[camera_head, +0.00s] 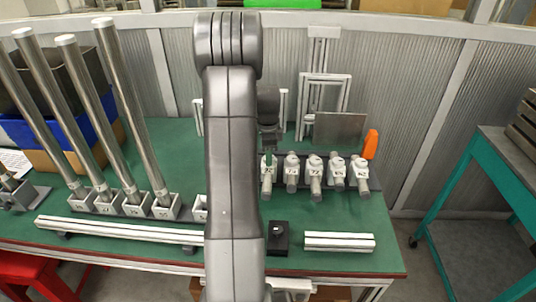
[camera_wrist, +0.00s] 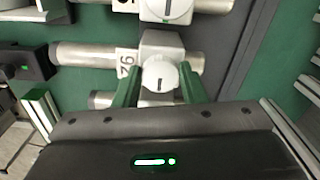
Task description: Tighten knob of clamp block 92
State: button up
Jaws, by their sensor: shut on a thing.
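Several similar clamp blocks (camera_head: 315,170) stand to the right, and a neighbouring knob (camera_wrist: 166,8) is close by. An orange piece (camera_head: 370,144) is at the row's right end. Tall metal tubes (camera_head: 132,110) stand at left. A black box (camera_head: 278,238) and pale bars (camera_head: 339,242) lie in front.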

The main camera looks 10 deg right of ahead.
jog(key=shift+w+r, duration=0.1)
jog(key=o, duration=1)
notch_tip(320, 180, up, 14)
jog(key=shift+f, duration=0.15)
jog(key=shift+f, duration=0.15)
notch_tip(320, 180, down, 14)
jog(key=shift+r, duration=0.15)
dwell(0.5)
